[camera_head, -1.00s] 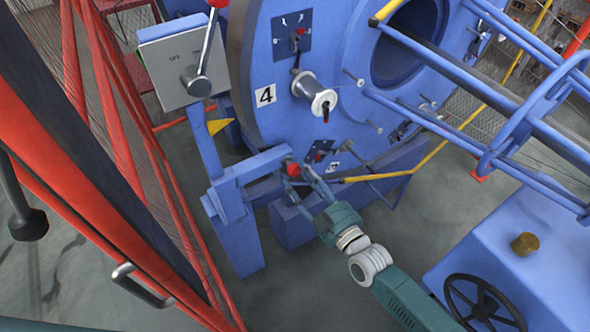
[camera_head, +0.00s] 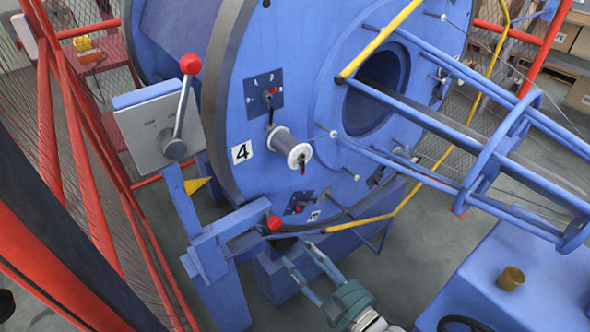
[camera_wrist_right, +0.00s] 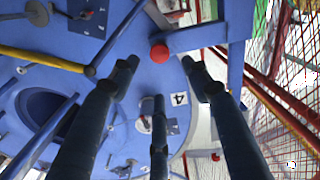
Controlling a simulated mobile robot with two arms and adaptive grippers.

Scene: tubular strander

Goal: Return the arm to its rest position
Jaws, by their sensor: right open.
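My right gripper (camera_head: 299,253) is in the lower middle of the head view, its fingers spread and pointing up toward the blue machine. Nothing is between the fingers. A red knob (camera_head: 274,222) on the blue bracket is just beyond the fingertips, with a gap between them. In the right wrist view the open fingers (camera_wrist_right: 160,68) point toward the machine face, and the red knob (camera_wrist_right: 160,53) shows beyond them. Most of the right arm is cut off by the lower edge of the head view. My left gripper is not in view.
The blue drum (camera_head: 225,110) with a number 4 plate (camera_head: 241,152) stands ahead. A grey lever box (camera_head: 155,130) and red mesh guard (camera_head: 90,190) are at left. Blue rails (camera_head: 440,120) and a blue housing (camera_head: 520,265) are at right. Grey floor lies around the gripper.

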